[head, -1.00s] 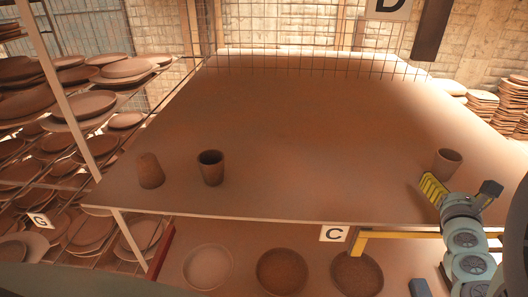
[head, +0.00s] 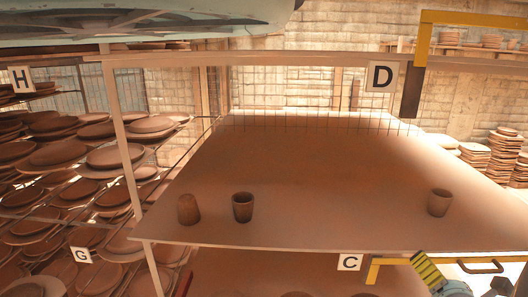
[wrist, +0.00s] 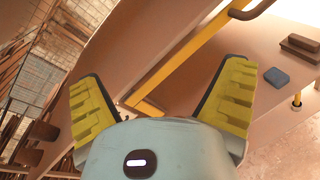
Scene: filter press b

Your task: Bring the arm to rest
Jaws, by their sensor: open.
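My gripper (head: 425,267) is at the lower right of the head view, below the table's front edge near the C label.
Racks of brown plates (head: 60,155) stand at the left. A yellow frame (head: 385,263) runs under the table's front edge; it also shows in the wrist view (wrist: 185,60). A blue block (wrist: 276,77) lies at the wrist view's right. The table's middle is clear.

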